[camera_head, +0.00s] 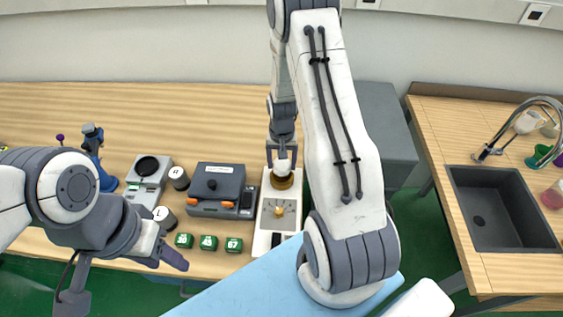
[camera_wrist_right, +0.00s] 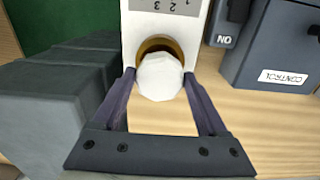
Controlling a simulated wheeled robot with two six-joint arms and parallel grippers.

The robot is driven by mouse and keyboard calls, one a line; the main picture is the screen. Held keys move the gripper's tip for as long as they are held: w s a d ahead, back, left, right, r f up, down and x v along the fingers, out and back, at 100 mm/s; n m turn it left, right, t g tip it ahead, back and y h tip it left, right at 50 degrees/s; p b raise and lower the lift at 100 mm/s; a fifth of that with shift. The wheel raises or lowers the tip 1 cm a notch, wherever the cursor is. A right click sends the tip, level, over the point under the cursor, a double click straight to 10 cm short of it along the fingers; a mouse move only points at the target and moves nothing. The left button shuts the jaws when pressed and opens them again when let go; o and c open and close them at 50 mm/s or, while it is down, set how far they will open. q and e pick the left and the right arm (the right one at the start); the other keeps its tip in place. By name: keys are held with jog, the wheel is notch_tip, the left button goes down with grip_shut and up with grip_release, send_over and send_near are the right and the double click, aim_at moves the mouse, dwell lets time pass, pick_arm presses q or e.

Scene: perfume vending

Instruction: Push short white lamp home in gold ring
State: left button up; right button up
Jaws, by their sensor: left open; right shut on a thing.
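The short white lamp (camera_wrist_right: 160,77) sits at the gold ring (camera_wrist_right: 158,45) on the white panel in the right wrist view. In the head view the lamp (camera_head: 282,167) stands over the gold ring (camera_head: 281,182) at the panel's far end. My right gripper (camera_wrist_right: 160,82) is shut on the lamp, one finger on each side. It also shows in the head view (camera_head: 282,160). How deep the lamp sits in the ring cannot be told. My left gripper (camera_head: 172,252) is open and empty at the lower left, well away from the lamp.
The white panel (camera_head: 264,241) carries a dial (camera_head: 279,211). A dark control box (camera_head: 216,189) stands to its left, with several green numbered blocks (camera_head: 208,243) in front. A grey cabinet (camera_head: 385,125) is to the right. A sink (camera_head: 497,205) is at the far right.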

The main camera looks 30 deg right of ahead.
jog(key=shift+f+b, duration=1)
jog(key=shift+f, duration=0.4)
dwell(1.4)
jog(key=o, duration=1)
jog(key=shift+r, duration=0.1)
jog(key=shift+r+p, duration=2.8)
jog(key=shift+r, duration=0.65)
